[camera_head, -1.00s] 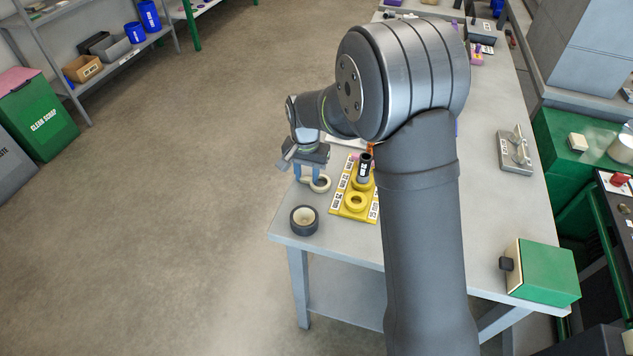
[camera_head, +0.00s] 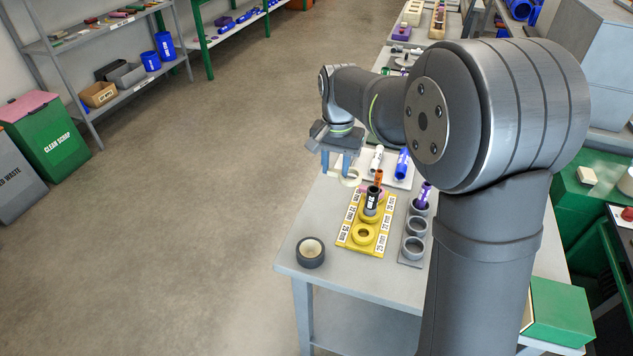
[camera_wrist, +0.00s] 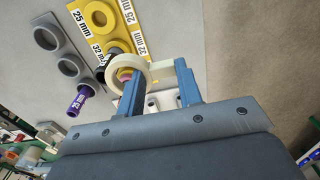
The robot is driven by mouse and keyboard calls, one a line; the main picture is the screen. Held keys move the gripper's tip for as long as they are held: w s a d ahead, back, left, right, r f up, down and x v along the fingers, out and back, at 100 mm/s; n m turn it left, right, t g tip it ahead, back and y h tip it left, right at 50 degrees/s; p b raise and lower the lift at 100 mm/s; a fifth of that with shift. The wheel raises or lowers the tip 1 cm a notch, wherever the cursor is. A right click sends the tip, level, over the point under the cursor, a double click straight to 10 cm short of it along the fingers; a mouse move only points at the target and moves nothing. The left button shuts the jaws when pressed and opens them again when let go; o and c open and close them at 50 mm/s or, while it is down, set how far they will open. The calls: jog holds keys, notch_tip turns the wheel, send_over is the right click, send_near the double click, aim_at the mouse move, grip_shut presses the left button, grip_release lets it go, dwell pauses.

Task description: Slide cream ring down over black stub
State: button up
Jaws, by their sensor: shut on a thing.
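The cream ring (camera_head: 351,179) has a tab on one side. In the wrist view the ring (camera_wrist: 107,74) hangs at the fingers, and its tab lies between them. My gripper (camera_head: 346,168) is shut on the ring and holds it above the table. The black stub (camera_head: 371,201) stands upright in the yellow plate (camera_head: 346,237) with a white label on its side. In the head view the ring is up and left of the stub, apart from it. In the wrist view (camera_wrist: 157,88) my fingers and the ring partly hide the stub.
A grey holder (camera_head: 412,258) with round sockets and a purple tube (camera_head: 423,193) lies right of the yellow plate. White and blue tubes (camera_head: 403,163) stand behind. A dark tape roll (camera_head: 310,252) sits at the table's front left.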

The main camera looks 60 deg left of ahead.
aim_at(360, 173)
jog(key=w+d+r, duration=0.2)
jog(key=w+r, duration=0.1)
jog(key=w+d+r, duration=0.1)
jog(key=w, duration=0.1)
jog(key=shift+d+r, duration=0.15)
jog(key=shift+r, duration=0.05)
jog(key=shift+f, duration=0.15)
jog(key=shift+f, duration=2.65)
jog(key=shift+f, duration=0.8)
jog(key=o, duration=1)
jog(key=shift+f, duration=0.1)
jog(key=shift+o, duration=0.2)
notch_tip(360, 173, up, 18)
